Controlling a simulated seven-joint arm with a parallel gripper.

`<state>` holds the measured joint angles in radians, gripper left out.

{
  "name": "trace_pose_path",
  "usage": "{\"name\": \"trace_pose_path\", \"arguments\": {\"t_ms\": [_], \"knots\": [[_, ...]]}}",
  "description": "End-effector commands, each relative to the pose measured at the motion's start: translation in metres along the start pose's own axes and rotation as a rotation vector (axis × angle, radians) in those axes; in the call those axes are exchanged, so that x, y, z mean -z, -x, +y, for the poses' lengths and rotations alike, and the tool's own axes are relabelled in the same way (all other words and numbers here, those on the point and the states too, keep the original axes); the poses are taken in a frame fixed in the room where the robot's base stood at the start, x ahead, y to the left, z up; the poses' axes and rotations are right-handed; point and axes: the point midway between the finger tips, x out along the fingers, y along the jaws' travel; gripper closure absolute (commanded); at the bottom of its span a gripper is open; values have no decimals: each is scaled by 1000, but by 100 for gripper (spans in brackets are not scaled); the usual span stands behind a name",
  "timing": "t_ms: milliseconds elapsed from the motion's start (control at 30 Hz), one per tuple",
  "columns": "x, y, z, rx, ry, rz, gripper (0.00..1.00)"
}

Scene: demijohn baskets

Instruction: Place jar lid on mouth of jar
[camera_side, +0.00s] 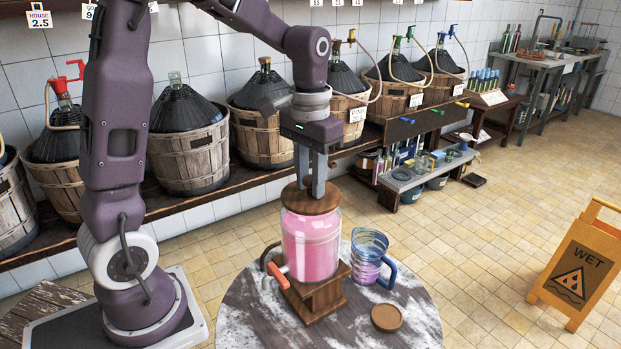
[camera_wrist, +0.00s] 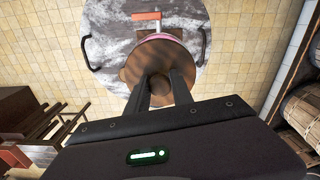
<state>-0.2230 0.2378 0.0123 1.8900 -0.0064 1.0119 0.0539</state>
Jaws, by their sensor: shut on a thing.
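The glass jar (camera_side: 311,245) holds pink liquid and stands upright on a small wooden stand (camera_side: 318,299) on the round table. The round wooden jar lid (camera_side: 297,203) is at the top of the jar, over its mouth. It looks slightly tilted in the side view; I cannot tell whether it is fully seated. My gripper (camera_side: 317,190) points down from above and is shut on the lid. In the wrist view the lid (camera_wrist: 160,62) lies under the fingers of my gripper (camera_wrist: 160,80) and hides most of the jar.
A measuring jug (camera_side: 368,255) with a blue handle stands right of the jar. A round cork-coloured disc (camera_side: 387,317) lies at the front of the round table (camera_side: 245,318). An orange-handled tap (camera_side: 277,273) sticks out at the jar's left. Basketed demijohns (camera_side: 187,145) line the wall behind.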

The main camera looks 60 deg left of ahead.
Motion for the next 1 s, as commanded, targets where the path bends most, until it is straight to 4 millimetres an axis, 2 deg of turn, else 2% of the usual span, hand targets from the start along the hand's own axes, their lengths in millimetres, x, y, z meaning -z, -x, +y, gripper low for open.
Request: {"name": "trace_pose_path", "arguments": {"t_ms": [767,800,900,933,1000], "knots": [[0,-12,0,0,0,0,100],[0,-12,0,0,0,0,70],[0,-12,0,0,0,0,51],[0,-12,0,0,0,0,47],[0,-12,0,0,0,0,47]]}}
